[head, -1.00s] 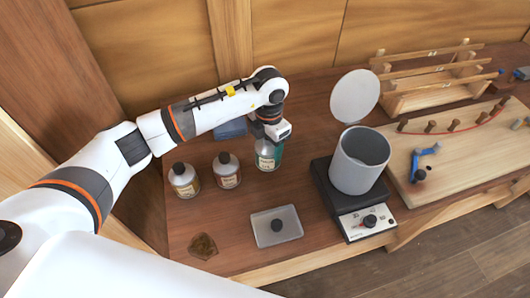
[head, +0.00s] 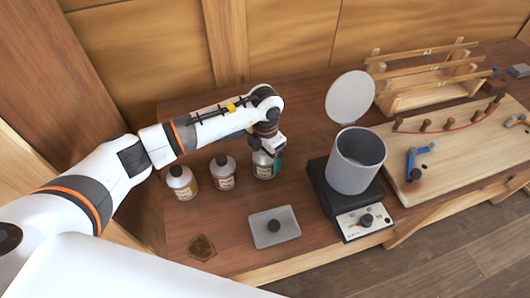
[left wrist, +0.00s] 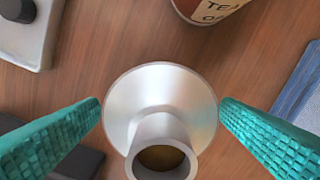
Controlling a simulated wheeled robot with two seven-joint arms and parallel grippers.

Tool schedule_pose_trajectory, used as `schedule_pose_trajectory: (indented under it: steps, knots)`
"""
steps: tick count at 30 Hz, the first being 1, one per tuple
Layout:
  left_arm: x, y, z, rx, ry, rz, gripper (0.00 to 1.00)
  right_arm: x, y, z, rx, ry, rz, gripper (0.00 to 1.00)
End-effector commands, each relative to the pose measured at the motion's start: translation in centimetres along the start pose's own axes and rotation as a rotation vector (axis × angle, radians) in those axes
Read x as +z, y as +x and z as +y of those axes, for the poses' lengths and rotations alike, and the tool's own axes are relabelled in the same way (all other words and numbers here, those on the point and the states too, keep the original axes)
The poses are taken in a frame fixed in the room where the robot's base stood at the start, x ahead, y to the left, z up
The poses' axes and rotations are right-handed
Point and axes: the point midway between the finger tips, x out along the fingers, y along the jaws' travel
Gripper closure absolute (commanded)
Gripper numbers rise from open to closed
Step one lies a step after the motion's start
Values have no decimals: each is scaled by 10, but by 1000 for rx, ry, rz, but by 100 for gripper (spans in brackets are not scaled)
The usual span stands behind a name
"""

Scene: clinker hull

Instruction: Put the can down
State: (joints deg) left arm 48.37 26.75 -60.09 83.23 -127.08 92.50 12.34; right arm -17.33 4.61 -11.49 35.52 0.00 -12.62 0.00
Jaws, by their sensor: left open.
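The can (head: 262,172), pale with a printed label, stands upright on the wooden bench at the right end of a row of similar containers. In the left wrist view, I look down on the can's silvery shoulder and open spout (left wrist: 161,105). My left gripper (head: 267,161) is over the can, with its teal fingers open on either side of it. In the left wrist view, the left gripper (left wrist: 160,104) shows narrow gaps between its fingertips and the can's rim. My right gripper is not in view.
Two labelled containers (head: 181,183) (head: 223,174) stand left of the can. A grey tray (head: 289,232) with a black knob lies in front. A hot plate (head: 345,221) carrying a grey pot (head: 357,166) stands to the right. A brown patch (head: 202,247) lies near the front edge.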

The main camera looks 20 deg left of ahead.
Motion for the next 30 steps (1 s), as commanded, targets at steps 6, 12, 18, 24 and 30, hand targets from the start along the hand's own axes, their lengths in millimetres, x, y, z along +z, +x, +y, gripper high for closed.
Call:
schedule_pose_trajectory:
  steps: [6, 12, 18, 24, 30]
  knots:
    - [0, -5, 0, -1, 0, 2, 14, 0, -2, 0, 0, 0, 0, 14]
    - [-2, -36, -1, -3, 1, 7, 14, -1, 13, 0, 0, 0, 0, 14]
    - [-1, -80, -1, -3, 1, 6, 14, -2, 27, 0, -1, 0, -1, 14]
    - [-1, -112, 0, -2, 0, 3, 14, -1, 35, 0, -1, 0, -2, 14]
    - [0, -123, 0, -1, 0, 0, 14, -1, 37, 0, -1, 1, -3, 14]
